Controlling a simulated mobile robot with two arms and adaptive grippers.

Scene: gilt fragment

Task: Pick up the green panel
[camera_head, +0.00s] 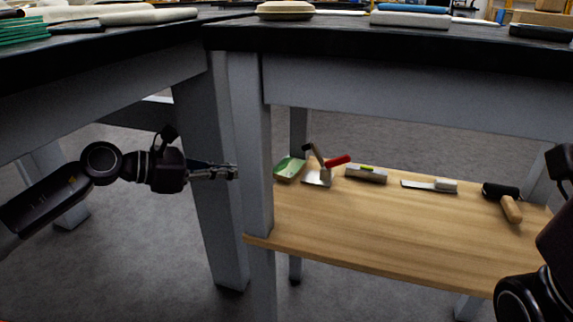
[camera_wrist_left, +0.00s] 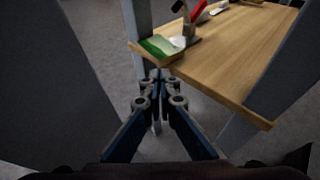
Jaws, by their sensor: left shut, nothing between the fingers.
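The green panel (camera_head: 289,168) lies at the left end of the wooden lower shelf, just behind the table leg in the head view. It looks green with a pale part, and it also shows in the left wrist view (camera_wrist_left: 162,46) near the shelf corner. My left gripper (camera_head: 236,172) is shut and empty, in front of the table leg and left of the panel, apart from it. In the left wrist view its fingertips (camera_wrist_left: 157,76) are together, below the panel in the picture. My right gripper is not in view; only part of my right arm shows at the right edge.
The wooden shelf (camera_head: 390,235) holds a red-handled tool (camera_head: 337,161), a level-like block (camera_head: 366,174), a brush (camera_head: 430,185) and a roller (camera_head: 505,200). A grey table leg (camera_head: 256,150) stands between my left gripper and the panel.

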